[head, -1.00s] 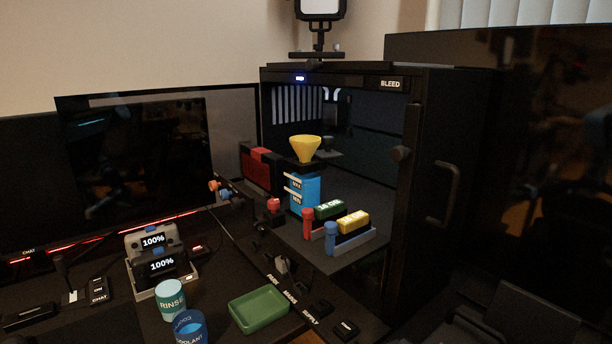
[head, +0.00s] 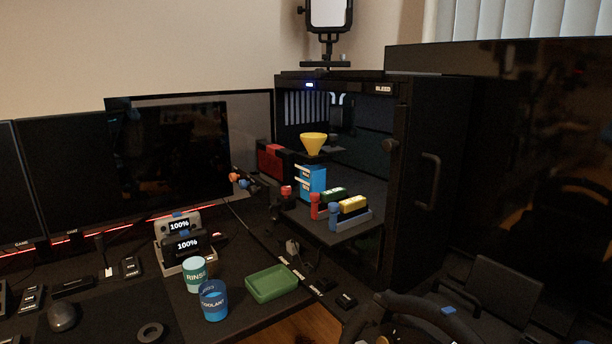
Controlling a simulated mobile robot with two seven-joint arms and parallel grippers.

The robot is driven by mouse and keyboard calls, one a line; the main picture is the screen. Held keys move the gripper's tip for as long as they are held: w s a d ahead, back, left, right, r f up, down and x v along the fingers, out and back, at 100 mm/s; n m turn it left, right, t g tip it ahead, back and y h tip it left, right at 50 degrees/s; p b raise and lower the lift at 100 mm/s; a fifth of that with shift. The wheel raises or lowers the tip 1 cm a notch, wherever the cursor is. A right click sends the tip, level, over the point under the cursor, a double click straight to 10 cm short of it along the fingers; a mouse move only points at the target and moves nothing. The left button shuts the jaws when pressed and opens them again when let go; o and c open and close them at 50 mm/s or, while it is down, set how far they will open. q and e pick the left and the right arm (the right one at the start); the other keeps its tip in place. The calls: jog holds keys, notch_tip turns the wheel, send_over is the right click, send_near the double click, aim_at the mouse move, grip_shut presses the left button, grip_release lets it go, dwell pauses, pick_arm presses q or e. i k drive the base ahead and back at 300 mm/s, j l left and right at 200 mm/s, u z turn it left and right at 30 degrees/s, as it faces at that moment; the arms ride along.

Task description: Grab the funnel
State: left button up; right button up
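The yellow funnel (head: 313,143) stands upright, wide mouth up, inside the open front of a black case (head: 398,180). It sits above a blue container (head: 311,181) with white bands; a dark piece lies between them, and I cannot tell what bears the funnel. Neither of my grippers shows in the head view.
A green tray (head: 271,284), a RINSE cup (head: 195,275) and a COOLANT cup (head: 213,302) stand on the desk. A steering wheel (head: 420,310) is at lower right.

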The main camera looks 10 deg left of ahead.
aim_at(312, 143)
jog(key=i+j, duration=0.15)
jog(key=j, duration=0.2)
jog(key=i+j, duration=0.15)
jog(key=j, duration=0.25)
jog(key=i+j, duration=0.2)
jog(key=j, duration=0.15)
jog(key=z, duration=1.05)
